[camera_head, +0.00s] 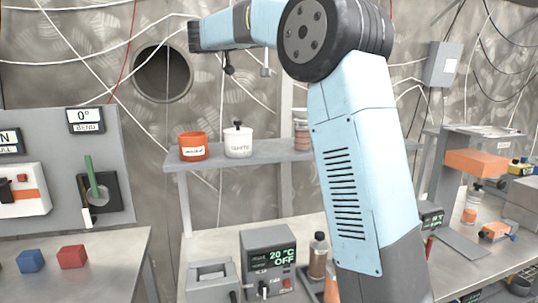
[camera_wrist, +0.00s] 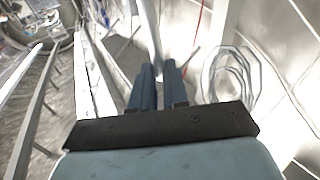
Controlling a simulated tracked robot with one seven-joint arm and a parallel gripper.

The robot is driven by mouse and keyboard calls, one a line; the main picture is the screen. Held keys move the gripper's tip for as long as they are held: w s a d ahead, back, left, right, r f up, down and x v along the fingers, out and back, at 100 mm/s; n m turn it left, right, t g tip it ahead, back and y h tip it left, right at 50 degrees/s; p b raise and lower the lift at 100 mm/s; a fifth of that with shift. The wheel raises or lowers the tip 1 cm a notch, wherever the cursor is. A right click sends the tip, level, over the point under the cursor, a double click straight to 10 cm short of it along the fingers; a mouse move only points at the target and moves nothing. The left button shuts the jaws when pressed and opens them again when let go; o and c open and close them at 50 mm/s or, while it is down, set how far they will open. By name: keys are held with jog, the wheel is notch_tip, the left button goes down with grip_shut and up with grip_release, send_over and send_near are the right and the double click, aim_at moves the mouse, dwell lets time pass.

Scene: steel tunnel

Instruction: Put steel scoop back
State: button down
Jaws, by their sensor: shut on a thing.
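My gripper (camera_wrist: 158,72) shows in the wrist view, its two dark blue fingers close together. A long, pale grey metal shaft (camera_wrist: 149,32) runs from between the fingertips to the top edge of the picture. It looks like the steel scoop's handle, and the gripper is shut on it. The scoop's bowl cannot be made out. In the head view my arm rises across the right middle and bends left at the top, and the fingers cannot be made out there.
A grey shelf (camera_head: 254,157) holds an orange pot (camera_head: 193,146) and a white lidded jar (camera_head: 238,142). Below stands a 20 °C control box (camera_head: 268,262). Red (camera_head: 72,257) and blue (camera_head: 30,261) blocks lie on the left table. Cables hang along the tunnel wall.

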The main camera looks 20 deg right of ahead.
jog(key=s+a+f, duration=0.1)
jog(key=s+f, duration=0.3)
jog(key=s, duration=0.3)
jog(key=s+a+f+t+y, duration=0.1)
jog(key=s+f, duration=0.2)
jog(key=s, duration=0.4)
jog(key=s+f, duration=0.4)
jog(key=s, duration=0.3)
jog(key=w+d+f, duration=0.2)
jog(key=w+f, duration=1.1)
jog(key=shift+d+n, duration=0.15)
jog(key=shift+n, duration=0.25)
jog(key=shift+w+f, duration=0.1)
jog(key=c, duration=1.1)
grip_release()
